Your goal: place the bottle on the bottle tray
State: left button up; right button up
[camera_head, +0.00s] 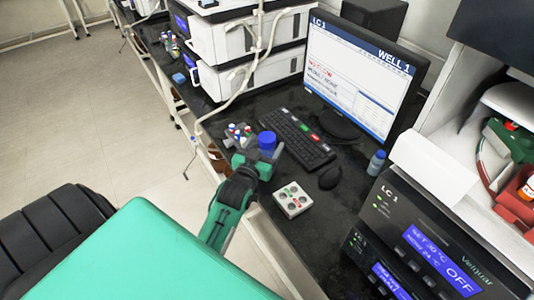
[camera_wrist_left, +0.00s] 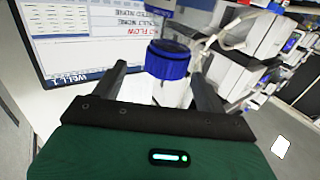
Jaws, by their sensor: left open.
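The bottle (camera_head: 267,140) has a blue cap and stands at the front edge of the dark bench, left of the keyboard. My left gripper (camera_head: 256,160) is open right at it. In the left wrist view the bottle, a clear body under a blue cap (camera_wrist_left: 168,62), shows between the two dark fingers, with no clear grip on it. In the head view the gripper hides most of its body. A red tray (camera_head: 514,209) with an orange-and-white bottle is at the right edge, partly cut off; I cannot tell whether it is the bottle tray. My right gripper is not in view.
A vial rack (camera_head: 238,133) stands left. Instrument stacks flank the bench.

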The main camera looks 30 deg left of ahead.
aim_at(269, 136)
pick_arm(q)
jog(key=w, duration=0.1)
jog(key=w+a, duration=0.1)
jog(key=w, duration=0.1)
jog(key=w+f+p, duration=0.1)
jog(key=shift+w+a, duration=0.25)
jog(key=shift+a, duration=0.05)
jog(key=shift+w, duration=0.3)
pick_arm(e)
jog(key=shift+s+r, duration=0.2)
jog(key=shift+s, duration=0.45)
pick_arm(q)
jog(key=c, duration=1.4)
grip_shut()
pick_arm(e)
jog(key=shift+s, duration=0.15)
